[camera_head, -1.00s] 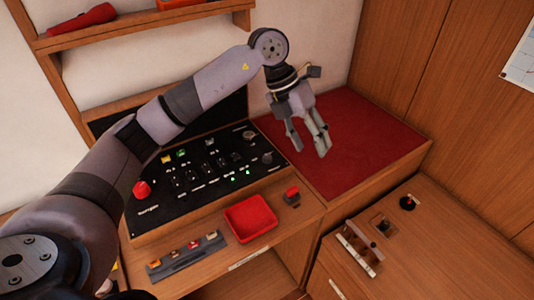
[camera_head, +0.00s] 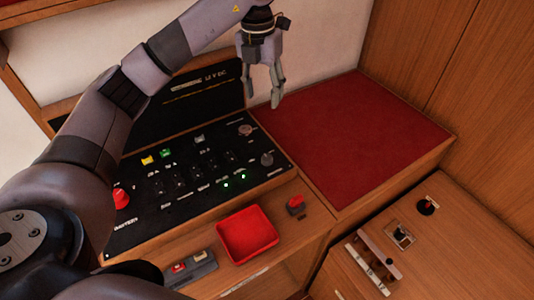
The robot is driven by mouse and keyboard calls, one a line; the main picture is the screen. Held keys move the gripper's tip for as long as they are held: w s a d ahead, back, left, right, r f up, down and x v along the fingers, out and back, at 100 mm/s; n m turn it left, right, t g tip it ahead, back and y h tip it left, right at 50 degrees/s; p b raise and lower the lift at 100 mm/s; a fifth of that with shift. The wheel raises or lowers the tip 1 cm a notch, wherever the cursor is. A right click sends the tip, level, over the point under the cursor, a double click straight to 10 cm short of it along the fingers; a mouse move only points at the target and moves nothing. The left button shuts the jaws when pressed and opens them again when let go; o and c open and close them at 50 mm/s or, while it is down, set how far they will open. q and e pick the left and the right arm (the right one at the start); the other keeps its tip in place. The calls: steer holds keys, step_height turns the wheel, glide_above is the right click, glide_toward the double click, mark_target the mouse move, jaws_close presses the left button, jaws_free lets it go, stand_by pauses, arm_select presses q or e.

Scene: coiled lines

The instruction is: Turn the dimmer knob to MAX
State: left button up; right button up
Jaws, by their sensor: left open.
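A black control panel (camera_head: 150,208) slopes on the desk, with switches, small green lights and a red button. A dark grey round knob (camera_head: 267,159) is at its right end. A paler metallic knob (camera_head: 245,130) is at the upper right. The lettering is too small to show which is the dimmer or where MAX lies. My left gripper (camera_head: 262,98) is open and empty, pointing down. It appears above the panel's back right corner, apart from both knobs. My right gripper is not in view.
A red mat (camera_head: 350,135) lies clear to the right of the panel. A red tray (camera_head: 247,235) and a small red switch (camera_head: 296,203) are in front.

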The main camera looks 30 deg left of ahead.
arm_select(q)
step_height(320, 180, down, 3)
steer(key=b, duration=0.2)
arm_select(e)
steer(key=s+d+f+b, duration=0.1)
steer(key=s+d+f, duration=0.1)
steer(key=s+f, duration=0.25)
arm_select(q)
glide_above(267, 157)
step_height(267, 157, down, 4)
step_height(267, 157, down, 13)
steer(key=p, duration=0.3)
steer(key=shift+a+f+p, duration=0.1)
steer(key=shift+f+p, duration=0.1)
steer(key=shift+p, duration=0.1)
steer(key=shift+f, duration=0.75)
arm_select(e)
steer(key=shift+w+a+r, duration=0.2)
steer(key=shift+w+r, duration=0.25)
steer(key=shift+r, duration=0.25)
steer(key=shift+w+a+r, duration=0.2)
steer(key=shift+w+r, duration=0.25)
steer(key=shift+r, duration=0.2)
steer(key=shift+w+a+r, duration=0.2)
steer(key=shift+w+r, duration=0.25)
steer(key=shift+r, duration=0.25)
arm_select(q)
steer(key=shift+c, duration=0.2)
